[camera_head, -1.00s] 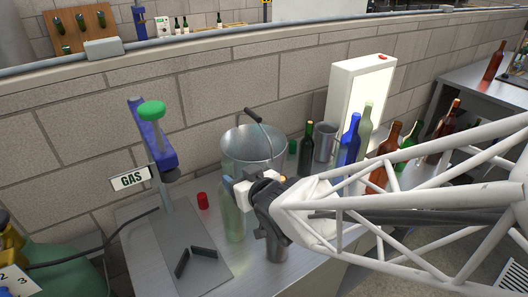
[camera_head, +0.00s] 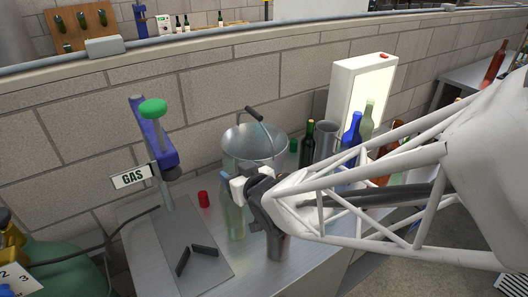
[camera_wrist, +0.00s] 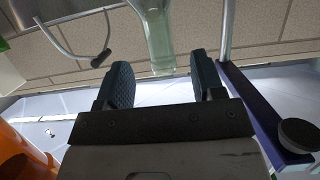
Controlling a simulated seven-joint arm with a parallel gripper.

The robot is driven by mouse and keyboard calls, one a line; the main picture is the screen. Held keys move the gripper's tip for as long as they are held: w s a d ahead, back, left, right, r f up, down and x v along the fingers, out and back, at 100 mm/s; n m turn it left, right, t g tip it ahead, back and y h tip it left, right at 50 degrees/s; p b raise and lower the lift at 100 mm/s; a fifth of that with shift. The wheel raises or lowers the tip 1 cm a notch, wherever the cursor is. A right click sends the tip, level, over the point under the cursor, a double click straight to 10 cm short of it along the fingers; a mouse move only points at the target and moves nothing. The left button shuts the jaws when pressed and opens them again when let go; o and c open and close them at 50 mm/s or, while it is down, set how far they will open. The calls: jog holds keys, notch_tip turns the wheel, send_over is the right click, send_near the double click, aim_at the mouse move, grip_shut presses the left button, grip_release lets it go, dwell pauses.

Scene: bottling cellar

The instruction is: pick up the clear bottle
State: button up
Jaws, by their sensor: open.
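The clear bottle (camera_head: 234,216), pale greenish glass, stands upright on the metal bench left of my gripper (camera_head: 239,187). The jaws are at the height of its upper part and hide some of it. In the wrist view the bottle (camera_wrist: 158,36) appears ahead, in line with the gap between the two dark fingers of my gripper (camera_wrist: 163,76). The fingers are apart and nothing is clamped. I cannot tell whether a finger touches the glass.
A metal bucket (camera_head: 240,149) stands close behind the bottle. A red cap (camera_head: 203,199) and a blue press with a green knob (camera_head: 152,110) are to the left. More bottles, including a blue one (camera_head: 350,140), stand farther right.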

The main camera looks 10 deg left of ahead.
aim_at(232, 170)
dwell(0.4)
jog(key=shift+x, duration=2.6)
jog(key=shift+f, duration=0.15)
grip_shut()
